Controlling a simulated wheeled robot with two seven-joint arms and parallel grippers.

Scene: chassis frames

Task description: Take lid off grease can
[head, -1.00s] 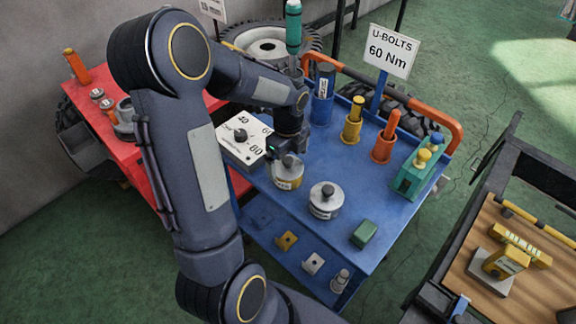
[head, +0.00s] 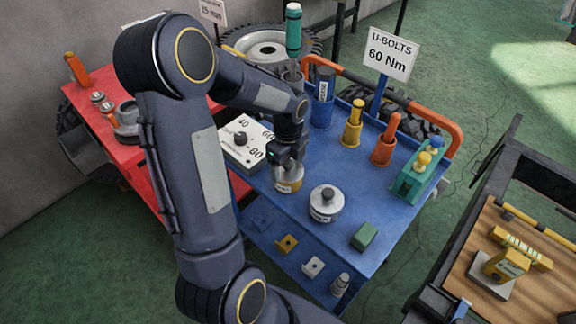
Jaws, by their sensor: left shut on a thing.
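A round can with a yellow band and a label (head: 288,185) stands on the blue cart top; I take it as the grease can, though its label is too small to read. My left gripper (head: 287,160) is down over its top, shut on the knob of its lid. The fingers hide most of the lid, and I cannot tell whether it is lifted from the can. A similar silver can (head: 326,207) with a dark knob stands apart to the right, with its lid on. My right gripper is not in view.
A white dial box (head: 240,150) sits left of the can. At the back of the blue cart (head: 345,180) stand a blue cylinder (head: 322,100), a yellow holder (head: 352,128) and an orange holder (head: 384,145). A green block (head: 364,236) lies near the front.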

